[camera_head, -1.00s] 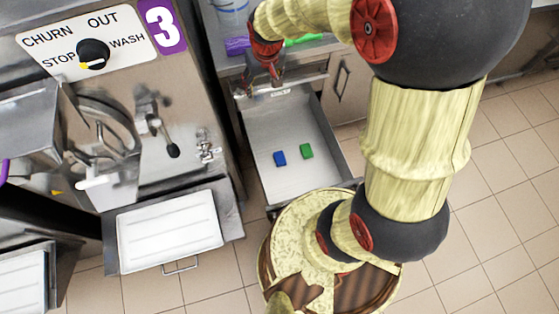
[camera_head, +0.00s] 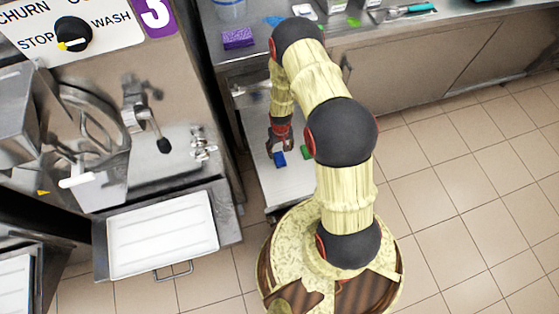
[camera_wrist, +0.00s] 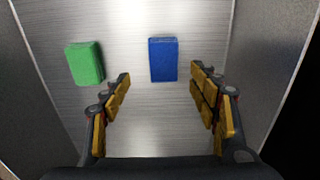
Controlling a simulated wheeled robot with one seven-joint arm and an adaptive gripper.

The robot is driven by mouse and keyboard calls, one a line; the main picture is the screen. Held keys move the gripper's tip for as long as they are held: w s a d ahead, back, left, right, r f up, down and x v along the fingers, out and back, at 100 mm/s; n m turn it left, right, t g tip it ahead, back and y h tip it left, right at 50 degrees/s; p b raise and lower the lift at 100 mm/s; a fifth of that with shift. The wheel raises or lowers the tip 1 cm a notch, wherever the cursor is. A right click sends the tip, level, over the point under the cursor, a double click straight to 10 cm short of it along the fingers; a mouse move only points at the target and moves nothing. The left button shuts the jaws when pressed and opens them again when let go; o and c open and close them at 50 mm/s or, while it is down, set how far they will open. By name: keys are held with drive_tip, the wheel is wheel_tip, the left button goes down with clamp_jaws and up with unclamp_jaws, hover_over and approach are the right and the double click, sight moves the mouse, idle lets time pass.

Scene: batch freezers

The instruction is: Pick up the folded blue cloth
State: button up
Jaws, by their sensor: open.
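The folded blue cloth (camera_wrist: 163,60) lies flat on the metal bottom of an open drawer (camera_wrist: 140,125). In the wrist view it is just beyond and between my open fingertips. It also shows in the head view (camera_head: 280,159), close to my gripper (camera_head: 280,146). My gripper (camera_wrist: 160,78) is open and empty, with a finger on each side of the cloth's line. I cannot tell its exact height above the cloth. A folded green cloth (camera_wrist: 84,63) lies to the left of the blue one in the wrist view, beyond the left finger.
The drawer's walls (camera_wrist: 270,75) rise on both sides of my gripper. The counter (camera_head: 400,28) above holds a purple item (camera_head: 238,38) and other small things. A freezer machine with a white tray (camera_head: 162,235) stands at the left.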

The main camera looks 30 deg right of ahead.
sight(280, 158)
drive_tip(key=f+b, duration=0.1)
drive_tip(key=f, duration=0.1)
drive_tip(key=f+b, duration=0.1)
drive_tip(key=f, duration=0.1)
drive_tip(key=f+b, duration=0.1)
drive_tip(key=f, duration=0.1)
drive_tip(key=shift+s+a+f, duration=0.2)
drive_tip(key=shift+a+f, duration=0.15)
drive_tip(key=shift+f, duration=0.05)
drive_tip(key=shift+r, duration=0.1)
drive_tip(key=shift+c, duration=0.8)
drive_tip(key=c, duration=1.1)
